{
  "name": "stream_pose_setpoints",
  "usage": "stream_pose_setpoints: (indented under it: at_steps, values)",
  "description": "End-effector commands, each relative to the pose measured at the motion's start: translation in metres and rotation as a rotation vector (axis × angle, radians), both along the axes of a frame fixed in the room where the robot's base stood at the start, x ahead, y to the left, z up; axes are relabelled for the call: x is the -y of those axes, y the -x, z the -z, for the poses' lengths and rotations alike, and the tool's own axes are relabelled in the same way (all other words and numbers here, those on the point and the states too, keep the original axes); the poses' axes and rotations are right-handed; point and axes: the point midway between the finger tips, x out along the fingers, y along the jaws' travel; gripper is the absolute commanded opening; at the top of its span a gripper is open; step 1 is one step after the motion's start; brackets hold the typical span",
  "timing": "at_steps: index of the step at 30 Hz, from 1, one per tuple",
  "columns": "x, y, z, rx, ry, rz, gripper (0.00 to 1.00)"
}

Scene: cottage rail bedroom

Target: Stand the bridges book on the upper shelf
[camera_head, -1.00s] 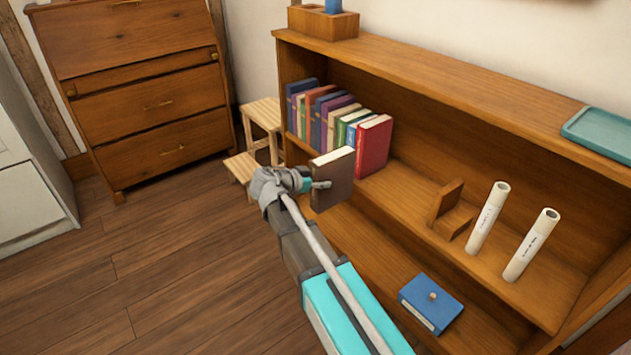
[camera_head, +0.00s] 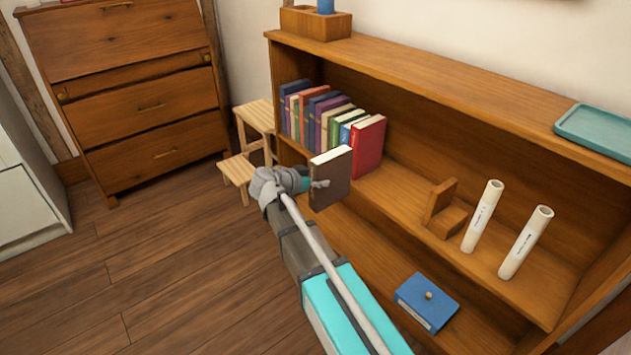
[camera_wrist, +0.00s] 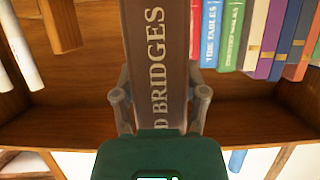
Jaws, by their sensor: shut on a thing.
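The bridges book (camera_head: 331,180) is dark brown with pale pages. It is upright in my gripper (camera_head: 312,184), in front of the shelf unit. In the wrist view its spine (camera_wrist: 157,65) reads "D BRIDGES", and the gripper's fingers (camera_wrist: 160,98) are shut on its two sides. The upper shelf (camera_head: 395,192) carries a row of upright books (camera_head: 325,115) at its left, ending in a red book (camera_head: 368,145). From the head view I cannot tell the exact gap between the held book and the shelf edge.
A wooden bookend (camera_head: 444,208) and two white tubes (camera_head: 482,216) (camera_head: 526,242) stand on the upper shelf to the right. Free shelf shows between red book and bookend. A blue box (camera_head: 427,303) lies on the lower shelf. A step stool (camera_head: 240,168) stands at left.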

Motion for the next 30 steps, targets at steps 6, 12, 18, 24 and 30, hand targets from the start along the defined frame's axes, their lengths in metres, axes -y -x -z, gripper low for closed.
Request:
stream_pose_setpoints:
  at_steps: [6,12,18,24,30]
  values:
    - [0.010,-0.007,0.002,0.001,0.002,0.002,0.00]
    - [0.019,-0.013,0.004,0.001,0.002,0.002,0.00]
    - [0.027,-0.019,0.006,0.000,0.003,0.001,0.00]
    - [0.036,-0.025,0.008,0.000,0.002,0.003,0.00]
    - [0.045,-0.031,0.009,0.000,0.002,0.003,0.00]
